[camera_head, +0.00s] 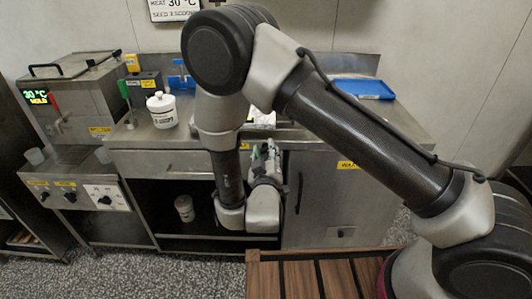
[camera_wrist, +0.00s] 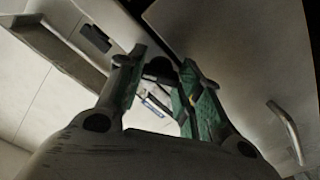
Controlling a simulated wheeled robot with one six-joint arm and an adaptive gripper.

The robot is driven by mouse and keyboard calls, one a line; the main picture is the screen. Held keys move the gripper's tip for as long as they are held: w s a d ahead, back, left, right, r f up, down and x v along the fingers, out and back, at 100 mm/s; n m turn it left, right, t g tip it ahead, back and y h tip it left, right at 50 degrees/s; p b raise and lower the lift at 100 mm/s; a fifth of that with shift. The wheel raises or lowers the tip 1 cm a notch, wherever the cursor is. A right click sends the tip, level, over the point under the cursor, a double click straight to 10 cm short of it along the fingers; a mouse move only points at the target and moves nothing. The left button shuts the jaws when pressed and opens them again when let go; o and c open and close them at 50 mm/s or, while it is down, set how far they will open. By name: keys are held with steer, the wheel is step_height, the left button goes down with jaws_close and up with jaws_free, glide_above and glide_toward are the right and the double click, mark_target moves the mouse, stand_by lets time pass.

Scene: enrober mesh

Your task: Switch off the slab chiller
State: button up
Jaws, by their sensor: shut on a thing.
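My gripper (camera_head: 265,158) is low in front of the steel counter (camera_head: 150,138), at the cabinet front below the worktop, partly hidden by my own arm in the head view. In the wrist view my gripper (camera_wrist: 167,72) has its green-padded fingers closed on a small dark, knob-like thing (camera_wrist: 158,68). The knob-like thing sits at the steel front; its marking and setting are not readable. It is hidden by my arm and gripper in the head view. I cannot tell from any legible label which unit is the slab chiller.
A machine with a green display (camera_head: 37,97) stands at left, above a panel with black knobs (camera_head: 105,200). A cabinet door handle (camera_wrist: 285,130) is close to my gripper. A slatted wooden surface (camera_head: 300,275) lies in front.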

steer(key=o, duration=1)
step_height(320, 180, up, 10)
steer(key=shift+f, duration=0.1)
